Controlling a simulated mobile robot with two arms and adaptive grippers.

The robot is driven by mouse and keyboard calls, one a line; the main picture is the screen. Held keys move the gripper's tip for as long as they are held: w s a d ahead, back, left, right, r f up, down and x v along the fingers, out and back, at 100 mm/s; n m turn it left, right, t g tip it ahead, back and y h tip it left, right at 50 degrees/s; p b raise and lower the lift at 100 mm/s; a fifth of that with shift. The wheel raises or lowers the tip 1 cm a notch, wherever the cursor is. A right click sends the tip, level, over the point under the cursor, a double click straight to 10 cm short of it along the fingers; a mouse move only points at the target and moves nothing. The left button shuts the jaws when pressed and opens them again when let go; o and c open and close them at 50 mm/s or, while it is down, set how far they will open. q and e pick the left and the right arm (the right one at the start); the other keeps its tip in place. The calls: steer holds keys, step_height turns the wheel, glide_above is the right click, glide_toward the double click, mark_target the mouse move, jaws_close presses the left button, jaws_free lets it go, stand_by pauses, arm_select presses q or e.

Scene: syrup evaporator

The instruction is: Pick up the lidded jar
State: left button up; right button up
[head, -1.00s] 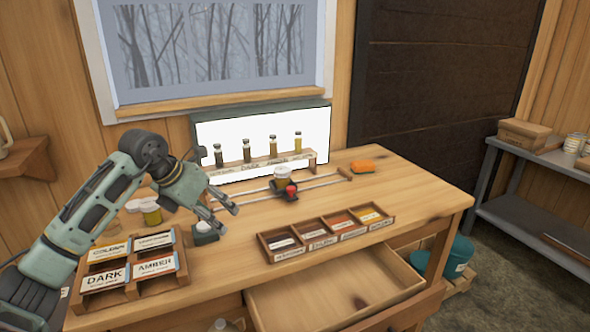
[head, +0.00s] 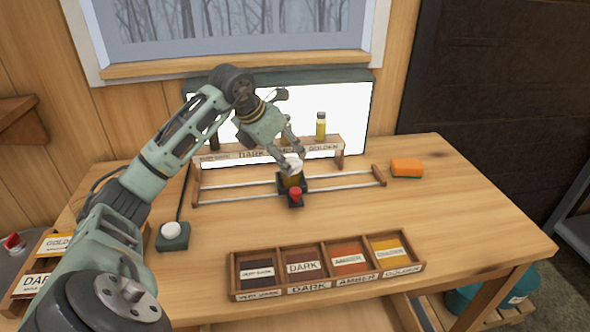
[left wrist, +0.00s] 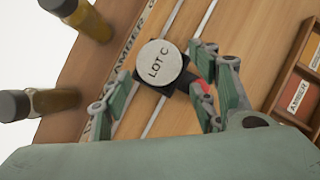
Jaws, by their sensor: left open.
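The lidded jar (head: 292,170) stands in a small dark carriage on the metal rails, in the middle of the table. In the left wrist view its round pale lid (left wrist: 160,63) reads "LOT C". My left gripper (head: 287,163) is open just above and around the jar's top in the head view. In the left wrist view the left gripper's fingers (left wrist: 158,92) lie spread on either side of the lid, with a gap on each side. The lower part of the jar is partly hidden by the carriage. My right gripper is not in view.
A rack (head: 222,157) with several sample bottles stands behind the rails, before a lit white panel. A red knob (head: 296,194) sits at the carriage's front. A labelled four-part tray (head: 236,292) lies in front, and an orange sponge (head: 406,168) lies to the right.

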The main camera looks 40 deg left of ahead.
arm_select(q)
steer(key=shift+w+f, duration=0.15)
steer(key=shift+f, duration=0.35)
steer(key=p+x, duration=0.1)
steer(key=x, duration=0.3)
steer(key=shift+w+a+f, duration=0.1)
steer(key=shift+a+f, duration=0.1)
steer(key=shift+f, duration=0.1)
steer(key=c, duration=0.9)
steer(key=shift+c, duration=0.7)
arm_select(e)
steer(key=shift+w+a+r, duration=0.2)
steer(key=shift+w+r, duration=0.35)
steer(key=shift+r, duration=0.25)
